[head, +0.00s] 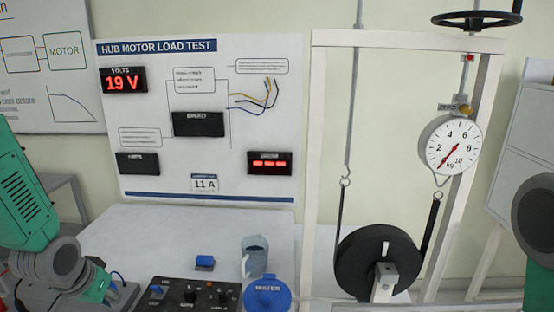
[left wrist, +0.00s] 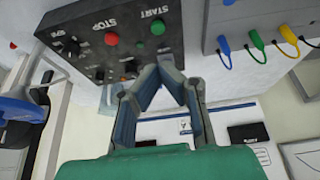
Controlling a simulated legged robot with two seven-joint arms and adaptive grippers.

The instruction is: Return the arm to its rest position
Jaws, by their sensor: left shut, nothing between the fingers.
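My left arm (head: 28,205), green with grey joints, comes in from the left in the head view and reaches down to the bench's left front. Its fingers are hard to make out there. In the left wrist view my left gripper (left wrist: 163,72) shows its two fingers closed together at the tips, with nothing between them. The fingertips appear beside the black control box (left wrist: 115,45), with its red STOP and green START buttons; I cannot tell whether they touch it. Part of my right arm (head: 537,215) shows at the right edge; its gripper is out of view.
The control box also shows at the bench front (head: 195,295). A blue-lidded container (head: 268,296), a jug (head: 254,258) and a small blue object (head: 204,262) stand close by. The white frame (head: 312,150) holds a black wheel (head: 365,262) and a dial scale (head: 449,145).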

